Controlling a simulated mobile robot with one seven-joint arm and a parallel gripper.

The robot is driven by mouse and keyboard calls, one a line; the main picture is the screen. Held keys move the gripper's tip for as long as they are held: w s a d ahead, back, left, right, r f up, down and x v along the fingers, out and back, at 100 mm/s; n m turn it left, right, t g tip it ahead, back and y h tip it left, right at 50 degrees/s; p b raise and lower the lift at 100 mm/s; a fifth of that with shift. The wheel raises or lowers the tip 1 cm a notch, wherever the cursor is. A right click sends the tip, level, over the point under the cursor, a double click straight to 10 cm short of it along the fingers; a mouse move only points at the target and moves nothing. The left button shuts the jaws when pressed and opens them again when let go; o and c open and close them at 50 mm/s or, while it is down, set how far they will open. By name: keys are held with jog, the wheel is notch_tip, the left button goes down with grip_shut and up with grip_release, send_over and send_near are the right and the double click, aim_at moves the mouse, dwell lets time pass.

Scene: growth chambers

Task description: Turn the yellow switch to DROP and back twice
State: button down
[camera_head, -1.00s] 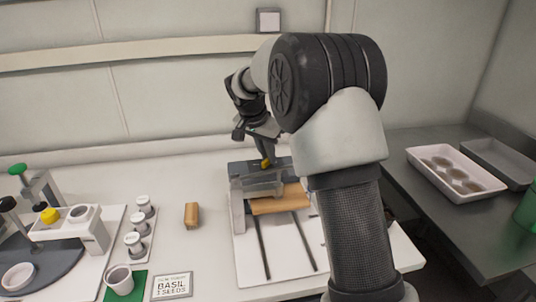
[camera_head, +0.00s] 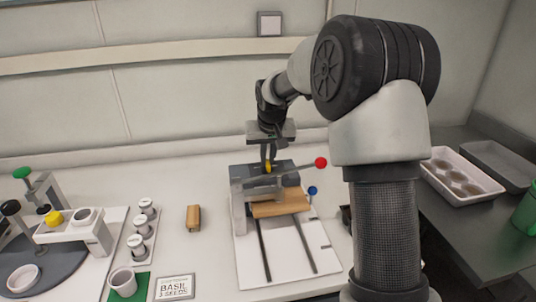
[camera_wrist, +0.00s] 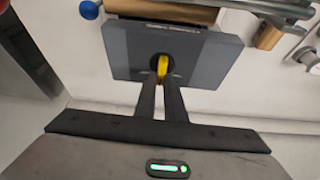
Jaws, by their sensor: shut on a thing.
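The yellow switch (camera_wrist: 162,66) sits on the face of a dark grey box (camera_wrist: 202,62) with a line of lettering too small to read. In the head view the switch (camera_head: 268,167) is a small yellow spot at the top of the device. My gripper (camera_wrist: 162,78) is shut on the yellow switch, its two dark fingers on either side of it. In the head view my gripper (camera_head: 268,160) reaches down onto the device from above. The switch's set position cannot be read.
The device has a white base (camera_head: 270,265) with rails, a wooden block (camera_head: 280,203), a lever with a red ball (camera_head: 321,162) and a blue knob (camera_head: 312,190). A loose wooden block (camera_head: 193,217), a BASIL SEEDS card (camera_head: 175,287) and white cups (camera_head: 122,281) stand left. A tray (camera_head: 455,180) is right.

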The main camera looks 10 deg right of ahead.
jog(key=n+y+p, duration=0.1)
jog(key=n, duration=0.1)
jog(key=n+p, duration=0.1)
jog(key=n, duration=0.1)
jog(key=shift+r+n+y, duration=0.15)
jog(key=shift+n+y, duration=0.15)
jog(key=shift+y, duration=0.1)
jog(key=n+p, duration=0.1)
jog(key=n, duration=0.1)
jog(key=n+g+y+p, duration=0.1)
jog(key=n, duration=0.1)
jog(key=shift+a+n+y, duration=0.15)
jog(key=shift+n+y, duration=0.15)
jog(key=c, duration=1.8)
grip_release()
jog(key=shift+s, duration=0.1)
jog(key=shift+c, duration=0.2)
jog(key=v, duration=1.7)
jog(key=shift+w+r+p, duration=0.2)
jog(key=shift+w+p, duration=0.1)
